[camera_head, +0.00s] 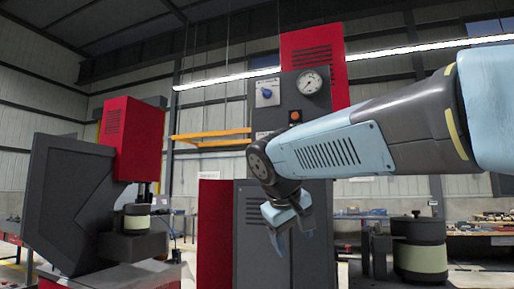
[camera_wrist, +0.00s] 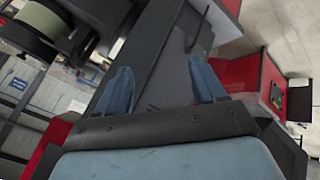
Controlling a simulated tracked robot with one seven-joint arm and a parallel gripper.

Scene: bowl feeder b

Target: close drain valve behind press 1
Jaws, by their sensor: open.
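I cannot make out a drain valve in either view. A red and dark grey press (camera_head: 134,140) stands at the left in the head view; no number shows on it. A dark grey cabinet (camera_head: 262,115) with a red back part stands in the middle. It carries a blue knob on a white plate (camera_head: 267,93), a round gauge and an orange button. My gripper (camera_head: 291,238) hangs in front of the cabinet's lower part, pointing down. In the wrist view my gripper (camera_wrist: 163,86) is open, with nothing between its two blue fingers. A dark grey surface lies beyond them.
A dark drum with a pale band (camera_head: 420,248) stands at the right, before a bench with small items (camera_head: 480,228). A yellow-orange rail (camera_head: 212,137) is left of the cabinet. The wrist view shows bare floor (camera_wrist: 275,30) at upper right and red parts (camera_wrist: 268,85) below it.

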